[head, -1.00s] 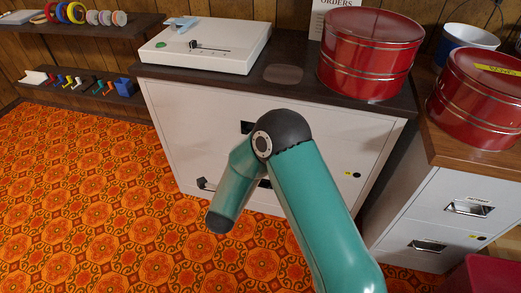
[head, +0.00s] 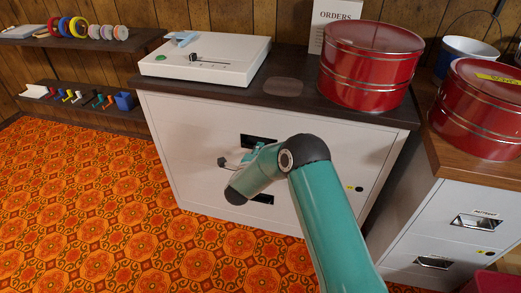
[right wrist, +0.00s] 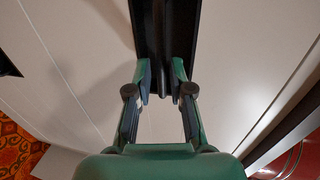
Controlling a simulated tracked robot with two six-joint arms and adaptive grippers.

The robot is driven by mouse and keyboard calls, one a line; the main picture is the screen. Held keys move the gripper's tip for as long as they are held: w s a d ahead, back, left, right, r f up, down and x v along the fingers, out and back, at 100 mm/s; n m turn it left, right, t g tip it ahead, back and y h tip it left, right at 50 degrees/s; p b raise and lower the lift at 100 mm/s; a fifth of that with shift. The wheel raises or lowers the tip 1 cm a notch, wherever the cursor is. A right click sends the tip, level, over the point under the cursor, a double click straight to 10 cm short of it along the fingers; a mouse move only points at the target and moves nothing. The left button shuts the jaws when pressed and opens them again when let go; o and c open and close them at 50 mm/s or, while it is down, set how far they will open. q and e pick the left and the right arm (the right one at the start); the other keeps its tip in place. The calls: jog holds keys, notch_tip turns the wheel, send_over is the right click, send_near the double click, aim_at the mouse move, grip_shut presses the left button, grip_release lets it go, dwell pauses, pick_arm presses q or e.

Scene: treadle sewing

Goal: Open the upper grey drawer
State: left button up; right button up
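The large grey cabinet's upper drawer front (head: 195,125) is in the middle of the head view and looks shut. Its dark recessed handle (head: 259,139) shows just above my right gripper (head: 255,148), which is mostly covered by my teal forearm. In the right wrist view, the dark handle recess (right wrist: 165,30) lies straight ahead between the fingertips. The right gripper's two fingers (right wrist: 161,75) stand apart with their tips at the recess edge. I cannot tell whether they touch it. My left gripper is not in view.
A lower dark recess (head: 262,199) is partly hidden by my arm. On the cabinet top (head: 285,87) stand a white machine (head: 210,60) and a red tin (head: 370,65). A smaller grey cabinet (head: 455,200) stands at right. The patterned floor (head: 90,200) at left is clear.

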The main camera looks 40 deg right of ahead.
jog(key=shift+x, duration=1)
grip_shut()
